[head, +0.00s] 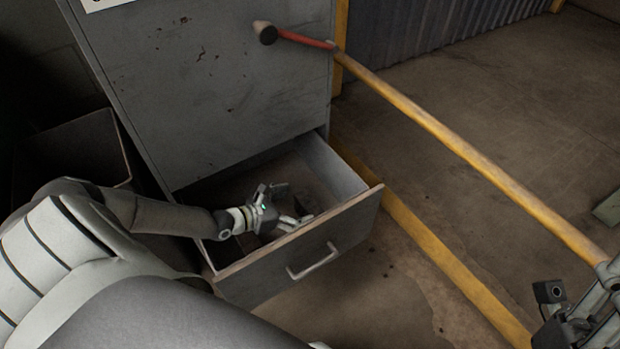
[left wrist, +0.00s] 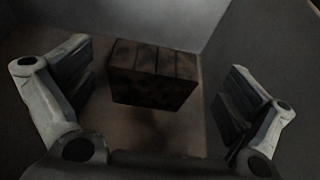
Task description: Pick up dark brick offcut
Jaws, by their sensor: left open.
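The dark brick offcut (left wrist: 152,75) shows in the left wrist view, a dark block with grooves across its top, on the brown floor of a drawer. My left gripper (left wrist: 155,88) is open, with one finger to each side of the block and a visible gap on both sides. In the head view my left gripper (head: 283,205) is down inside the open drawer (head: 322,255). I cannot make out the block clearly there. My right gripper (head: 580,318) is partly in view at the lower right edge; its jaws cannot be read.
The drawer's walls and front panel, with a pale handle (head: 313,262), surround my left gripper. The grey cabinet (head: 215,80) rises behind. A dark-headed tool with a red section (head: 300,39) and a yellow pole (head: 470,150) cross the view. Open floor lies right.

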